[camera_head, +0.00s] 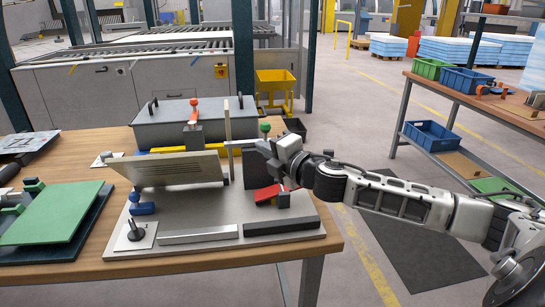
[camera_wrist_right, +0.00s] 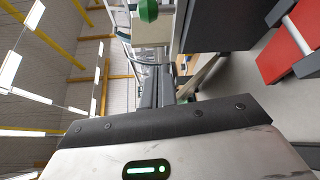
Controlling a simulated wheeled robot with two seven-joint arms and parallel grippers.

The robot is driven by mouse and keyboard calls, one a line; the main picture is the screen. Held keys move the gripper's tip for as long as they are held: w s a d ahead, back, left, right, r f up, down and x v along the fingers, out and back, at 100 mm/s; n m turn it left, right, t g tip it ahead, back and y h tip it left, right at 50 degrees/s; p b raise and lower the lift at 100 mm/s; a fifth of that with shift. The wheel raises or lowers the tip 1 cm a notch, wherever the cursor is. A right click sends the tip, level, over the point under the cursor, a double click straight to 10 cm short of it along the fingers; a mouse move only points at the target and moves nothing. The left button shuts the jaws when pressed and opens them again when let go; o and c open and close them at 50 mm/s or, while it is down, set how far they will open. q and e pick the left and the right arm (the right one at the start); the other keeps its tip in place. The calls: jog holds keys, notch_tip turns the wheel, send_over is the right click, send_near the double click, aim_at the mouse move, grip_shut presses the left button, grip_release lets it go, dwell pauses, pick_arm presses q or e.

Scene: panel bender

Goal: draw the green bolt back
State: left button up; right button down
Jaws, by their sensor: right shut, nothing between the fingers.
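The green bolt knob (camera_head: 265,128) stands on a small block near the back right of the fixture plate (camera_head: 180,238). In the right wrist view the green knob (camera_wrist_right: 148,10) shows at the top edge, partly cut off, above a pale block (camera_wrist_right: 152,32). My right gripper (camera_head: 266,150) is shut and empty, just below and in front of the knob in the head view. A small gap seems to separate them; contact cannot be told. The rest of the bolt is hidden behind the gripper and fixture parts. My left gripper is out of view.
A tilted panel (camera_head: 172,169) stands on the fixture. A red lever (camera_head: 267,192) sits close under my right gripper, and a red-knobbed clamp (camera_head: 194,108) stands behind. A grey lidded box (camera_head: 170,124) fills the table's back. A green plate (camera_head: 52,215) lies left.

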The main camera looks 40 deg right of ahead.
jog(key=shift+s+r+b, duration=0.1)
jog(key=shift+s+b, duration=0.2)
jog(key=shift+s, duration=1)
